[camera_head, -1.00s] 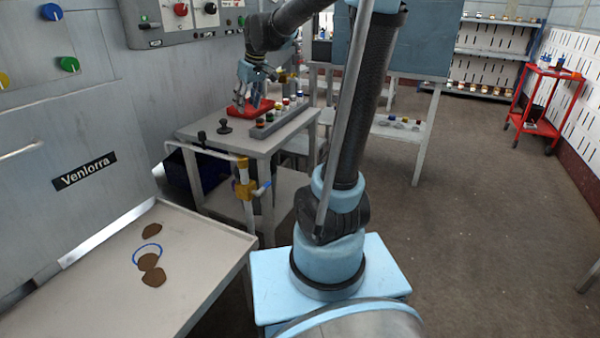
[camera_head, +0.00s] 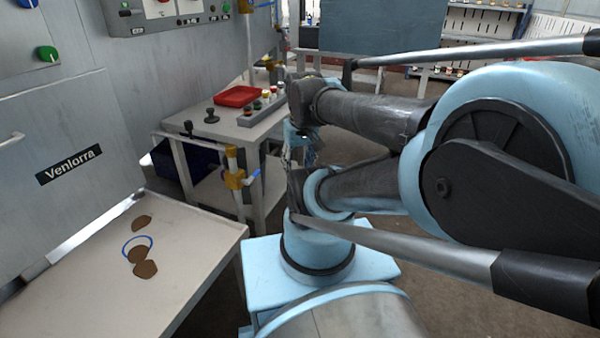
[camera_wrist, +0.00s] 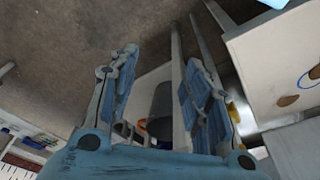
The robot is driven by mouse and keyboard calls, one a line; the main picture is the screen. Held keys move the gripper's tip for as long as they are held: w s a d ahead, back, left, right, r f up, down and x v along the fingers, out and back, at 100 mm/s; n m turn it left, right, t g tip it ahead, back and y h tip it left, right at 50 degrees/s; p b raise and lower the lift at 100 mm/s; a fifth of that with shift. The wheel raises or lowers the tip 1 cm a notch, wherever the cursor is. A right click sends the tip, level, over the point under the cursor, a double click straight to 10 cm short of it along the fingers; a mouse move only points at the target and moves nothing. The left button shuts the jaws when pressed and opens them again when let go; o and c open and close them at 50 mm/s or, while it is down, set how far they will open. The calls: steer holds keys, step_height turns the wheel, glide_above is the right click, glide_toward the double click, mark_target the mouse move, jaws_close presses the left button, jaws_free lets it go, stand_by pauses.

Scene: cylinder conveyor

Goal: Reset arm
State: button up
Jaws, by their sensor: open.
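My arm is folded across the right half of the head view. My gripper (camera_head: 300,150) hangs low between the small table and my base, partly hidden by my own arm. In the wrist view my gripper (camera_wrist: 160,80) shows its two blue-padded fingers spread apart. Nothing is between them. The fingers point past the floor and table legs.
A small table (camera_head: 187,122) holds a red tray (camera_head: 236,96), a rack with several small cylinders (camera_head: 262,112) and a black knob-like piece (camera_head: 211,116). A pale worktop (camera_head: 190,235) with brown patches is at the left. A pipe with yellow fittings (camera_head: 234,179) stands beside the table.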

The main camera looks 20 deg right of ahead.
steer(key=shift+s+d+f+m, duration=0.15)
steer(key=shift+s+f+m, duration=0.15)
steer(key=shift+s+f, duration=0.6)
steer(key=shift+w+f, duration=0.2)
steer(key=shift+w, duration=0.25)
